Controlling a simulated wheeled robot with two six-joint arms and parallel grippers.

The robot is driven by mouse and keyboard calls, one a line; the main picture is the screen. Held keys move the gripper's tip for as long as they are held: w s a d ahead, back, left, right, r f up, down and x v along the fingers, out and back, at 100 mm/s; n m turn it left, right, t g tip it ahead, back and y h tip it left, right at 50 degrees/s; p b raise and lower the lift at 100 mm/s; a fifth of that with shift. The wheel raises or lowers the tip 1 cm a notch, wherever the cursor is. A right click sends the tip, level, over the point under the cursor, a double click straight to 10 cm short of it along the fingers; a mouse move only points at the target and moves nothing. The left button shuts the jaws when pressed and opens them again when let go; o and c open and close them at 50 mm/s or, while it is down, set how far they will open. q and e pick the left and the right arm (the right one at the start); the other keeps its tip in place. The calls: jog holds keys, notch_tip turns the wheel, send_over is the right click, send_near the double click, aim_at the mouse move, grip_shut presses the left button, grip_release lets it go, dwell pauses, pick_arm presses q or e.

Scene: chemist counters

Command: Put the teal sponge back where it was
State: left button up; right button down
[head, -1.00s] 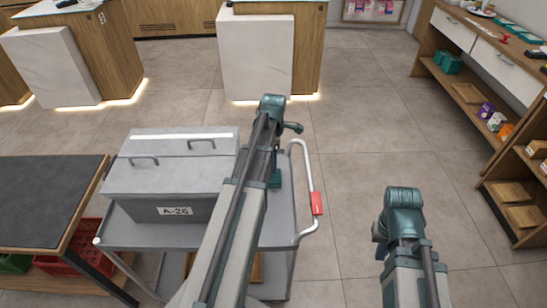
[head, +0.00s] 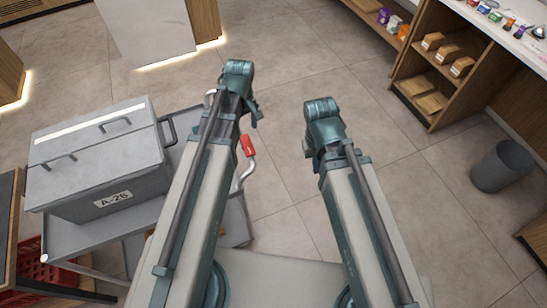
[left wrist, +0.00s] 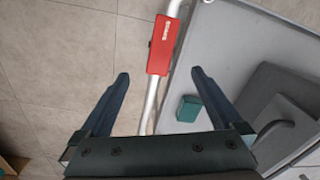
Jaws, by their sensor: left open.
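The teal sponge (left wrist: 188,108) lies on the grey top of the cart (left wrist: 215,55), near its handle edge, in the left wrist view. In the head view the left gripper (head: 250,112) is over the cart's right end. My right gripper (head: 311,150) is over floor to the right; its jaws do not show clearly.
A grey case marked A-26 (head: 100,165) stands on the cart. The cart's white handle carries a red grip (head: 247,145). A dark-topped table (head: 8,225) is at left, wooden shelves (head: 450,60) and a grey bin (head: 502,167) at right. Open floor lies between.

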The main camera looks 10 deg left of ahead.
pick_arm(q)
jog(key=s+d+m, duration=1)
jog(key=d+m, duration=0.2)
jog(key=m, duration=0.1)
jog(key=shift+s+m+y, duration=0.2)
jog(key=shift+m+y, duration=0.1)
jog(key=shift+m, duration=0.1)
